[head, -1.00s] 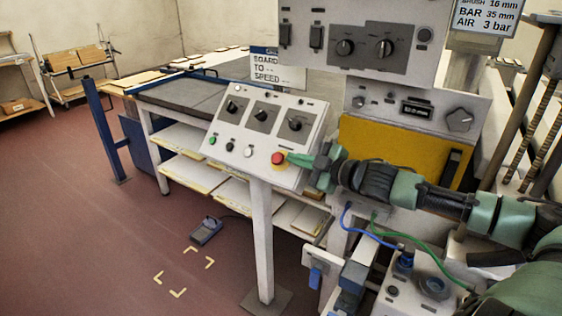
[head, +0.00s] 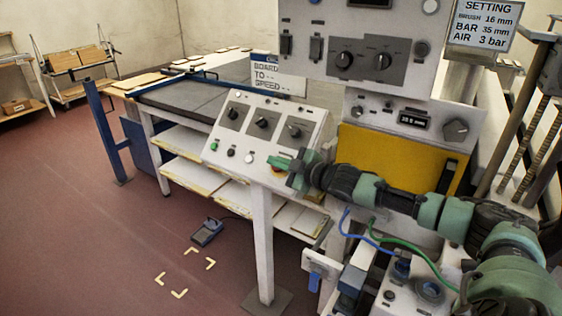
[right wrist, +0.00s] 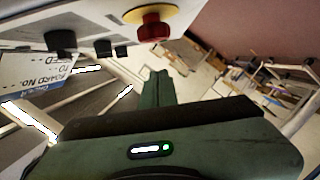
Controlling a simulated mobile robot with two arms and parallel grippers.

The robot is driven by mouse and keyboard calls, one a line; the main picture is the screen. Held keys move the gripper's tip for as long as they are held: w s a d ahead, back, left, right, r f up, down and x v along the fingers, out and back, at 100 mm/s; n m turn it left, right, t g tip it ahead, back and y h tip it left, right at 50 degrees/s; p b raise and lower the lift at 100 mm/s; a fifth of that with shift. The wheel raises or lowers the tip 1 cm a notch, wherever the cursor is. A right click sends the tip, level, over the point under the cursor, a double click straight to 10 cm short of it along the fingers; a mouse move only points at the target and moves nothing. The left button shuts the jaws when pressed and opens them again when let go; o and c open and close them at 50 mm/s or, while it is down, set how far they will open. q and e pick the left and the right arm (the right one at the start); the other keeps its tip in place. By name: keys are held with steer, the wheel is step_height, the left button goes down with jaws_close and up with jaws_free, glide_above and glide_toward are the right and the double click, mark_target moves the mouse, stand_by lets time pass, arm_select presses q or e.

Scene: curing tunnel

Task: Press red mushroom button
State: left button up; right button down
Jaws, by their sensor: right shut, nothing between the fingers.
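The red mushroom button sits on a yellow collar (right wrist: 150,12) on the sloped control panel (head: 247,160). In the right wrist view the red button (right wrist: 154,29) shows clearly near the top. In the head view my right gripper covers most of it. My right gripper (head: 275,163) is shut and empty, its fingertips in front of the button. In the right wrist view the shut fingers (right wrist: 157,90) lie below the button in the picture, with a gap between them. Contact cannot be told from the head view. My left gripper is not in view.
The panel also carries dark rotary knobs (head: 262,123) and small push buttons (head: 249,157). A yellow plate (head: 385,155) stands behind my right arm. Blue and green hoses (head: 385,232) run below it. A pedal (head: 207,231) lies on the open floor.

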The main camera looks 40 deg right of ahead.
steer(key=shift+w+d+f, duration=0.15)
steer(key=shift+d+f, duration=0.4)
steer(key=shift+d, duration=0.05)
steer(key=shift+w+d+f, duration=0.15)
steer(key=shift+d+f, duration=0.4)
